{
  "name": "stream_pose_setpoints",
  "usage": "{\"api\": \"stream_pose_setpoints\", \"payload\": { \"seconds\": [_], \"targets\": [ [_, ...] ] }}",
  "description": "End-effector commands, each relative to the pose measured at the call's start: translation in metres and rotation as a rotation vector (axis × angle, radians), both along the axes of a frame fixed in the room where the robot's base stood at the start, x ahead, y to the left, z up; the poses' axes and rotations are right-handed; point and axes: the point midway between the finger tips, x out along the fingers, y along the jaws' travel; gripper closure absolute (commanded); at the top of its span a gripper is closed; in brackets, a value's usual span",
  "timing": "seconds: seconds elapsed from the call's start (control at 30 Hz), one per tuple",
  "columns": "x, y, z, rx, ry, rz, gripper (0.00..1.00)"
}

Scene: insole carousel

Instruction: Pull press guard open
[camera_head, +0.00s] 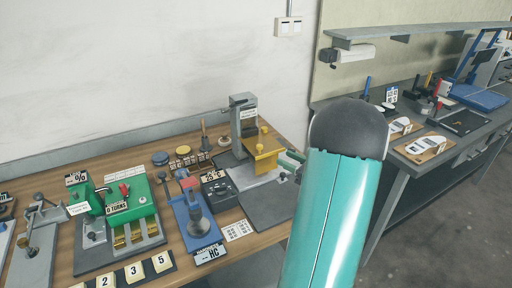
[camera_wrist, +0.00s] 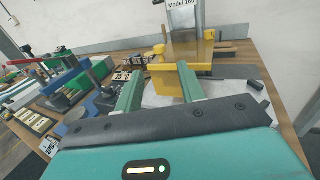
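The press (camera_head: 242,118) stands on the bench in the head view, a grey column with a yellow press guard (camera_head: 262,150) at its front. The guard has yellow knobs. In the wrist view the yellow guard (camera_wrist: 187,71) is straight ahead, below the grey press column (camera_wrist: 184,16). My gripper (camera_wrist: 159,70) has its two green fingers wide apart. The right fingertip is close to or overlaps the guard's front face; I cannot tell whether it touches. No object is visibly held. In the head view my arm hides most of the gripper.
Left of the press are a blue hand press (camera_head: 195,212), a black box (camera_head: 218,188) and a green machine (camera_head: 125,205). Number tiles (camera_head: 133,272) lie at the front left. Another bench (camera_head: 400,165) with a shelf (camera_head: 420,33) stands to the right.

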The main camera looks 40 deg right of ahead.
Motion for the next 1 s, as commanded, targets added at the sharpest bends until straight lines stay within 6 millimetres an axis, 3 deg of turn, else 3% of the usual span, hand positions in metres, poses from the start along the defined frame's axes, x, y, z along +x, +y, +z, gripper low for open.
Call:
{"api": "stream_pose_setpoints", "payload": {
  "seconds": [0.53,0.7,1.0],
  "targets": [
    [0.106,0.014,0.0,0.0,0.001,0.01,0.61],
    [0.119,0.015,0.0,0.0,0.001,0.008,0.61],
    [0.121,0.015,0.0,0.0,0.001,0.008,0.63]
  ]
}}
